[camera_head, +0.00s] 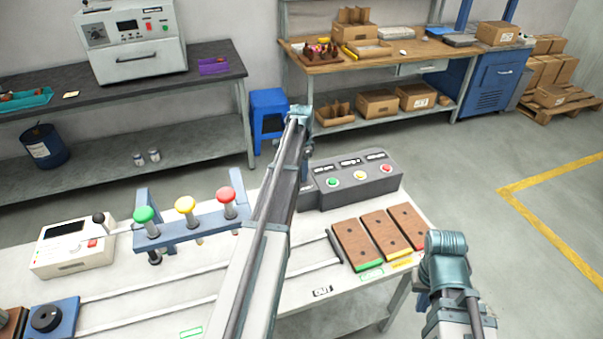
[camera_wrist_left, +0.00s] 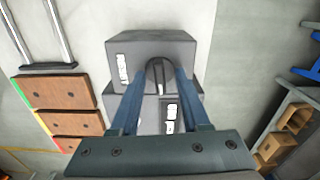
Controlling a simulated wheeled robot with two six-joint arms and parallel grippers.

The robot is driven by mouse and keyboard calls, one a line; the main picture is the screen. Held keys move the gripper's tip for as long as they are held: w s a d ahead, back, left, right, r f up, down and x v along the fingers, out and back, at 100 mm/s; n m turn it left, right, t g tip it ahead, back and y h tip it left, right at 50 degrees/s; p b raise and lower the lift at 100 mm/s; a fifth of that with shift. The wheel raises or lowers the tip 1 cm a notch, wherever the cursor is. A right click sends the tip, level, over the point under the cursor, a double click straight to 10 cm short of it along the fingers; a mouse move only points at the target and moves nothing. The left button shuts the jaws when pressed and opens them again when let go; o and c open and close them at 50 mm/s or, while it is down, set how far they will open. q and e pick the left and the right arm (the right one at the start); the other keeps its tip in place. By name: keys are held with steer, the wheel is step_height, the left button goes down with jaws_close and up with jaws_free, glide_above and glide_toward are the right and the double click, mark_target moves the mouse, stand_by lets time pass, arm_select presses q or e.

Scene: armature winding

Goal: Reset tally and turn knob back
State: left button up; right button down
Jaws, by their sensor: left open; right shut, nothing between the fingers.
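In the left wrist view my left gripper (camera_wrist_left: 161,78) is open, its two blue fingers on either side of a round dark knob (camera_wrist_left: 158,72) on the grey control box (camera_wrist_left: 185,47). I cannot tell whether they touch it. In the head view my left arm hides this knob and the gripper; the control box (camera_head: 375,188) shows green, yellow and red buttons. A white device (camera_head: 62,262) with a dark display and a red button stands at the table's left. My right arm (camera_head: 447,275) is at the lower right; its gripper fingers do not show.
A blue bracket (camera_head: 185,236) carries green, yellow and red mushroom buttons. A blue block with a black dial (camera_head: 46,318) is at lower left. Wooden blocks (camera_head: 355,245) lie at the table's right, also in the left wrist view (camera_wrist_left: 62,92). Rails run along the table.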

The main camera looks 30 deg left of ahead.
arm_select(q)
jaws_close()
steer(key=shift+n, duration=0.3)
steer(key=n, duration=0.3)
steer(key=shift+n, duration=0.4)
steer(key=n, duration=0.4)
steer(key=shift+n, duration=0.3)
steer(key=n, duration=0.4)
steer(key=shift+n, duration=2)
